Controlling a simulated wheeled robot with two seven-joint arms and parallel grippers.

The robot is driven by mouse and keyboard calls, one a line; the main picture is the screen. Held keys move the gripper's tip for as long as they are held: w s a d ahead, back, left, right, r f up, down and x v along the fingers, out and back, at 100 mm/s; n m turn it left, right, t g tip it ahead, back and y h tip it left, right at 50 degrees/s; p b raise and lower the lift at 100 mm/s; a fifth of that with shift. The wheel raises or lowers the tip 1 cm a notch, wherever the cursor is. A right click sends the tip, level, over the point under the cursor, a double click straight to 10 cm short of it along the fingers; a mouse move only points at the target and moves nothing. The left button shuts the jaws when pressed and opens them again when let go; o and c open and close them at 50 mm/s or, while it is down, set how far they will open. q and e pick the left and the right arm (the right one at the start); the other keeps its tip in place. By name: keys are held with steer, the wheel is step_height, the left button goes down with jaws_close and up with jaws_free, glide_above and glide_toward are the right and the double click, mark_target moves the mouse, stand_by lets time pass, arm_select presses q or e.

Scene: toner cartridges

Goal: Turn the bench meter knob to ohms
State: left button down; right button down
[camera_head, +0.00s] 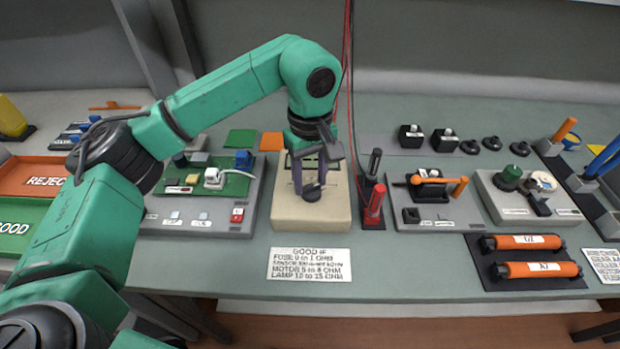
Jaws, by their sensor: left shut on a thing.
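The bench meter (334,214) is a cream box in the middle of the bench. Its dark round knob (312,194) sits on the top face. My left gripper (309,182) reaches down over the meter from above, with its fingers shut on the knob. The gripper and wrist hide much of the meter's upper face, so I cannot read its display or the knob's setting. A black probe (374,163) and a red probe (375,204) stand in a holder just right of the meter. My right gripper is not in view.
A grey board (190,224) with a green circuit panel lies left of the meter. A white card (309,264) with test limits lies in front. Fixtures (430,217) and orange cylinders (530,270) fill the right. Orange REJECT (50,176) and green GOOD trays (30,222) are far left.

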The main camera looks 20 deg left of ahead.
mark_target(310, 186)
arm_select(q)
steer(key=shift+w+r, duration=0.1)
steer(key=shift+r, duration=0.1)
steer(key=shift+c, duration=1.6)
jaws_free()
steer(key=shift+f, duration=0.1)
step_height(310, 186, up, 5)
steer(key=shift+r, duration=0.1)
step_height(310, 186, up, 9)
steer(key=p, duration=0.2)
steer(key=shift+r, duration=0.2)
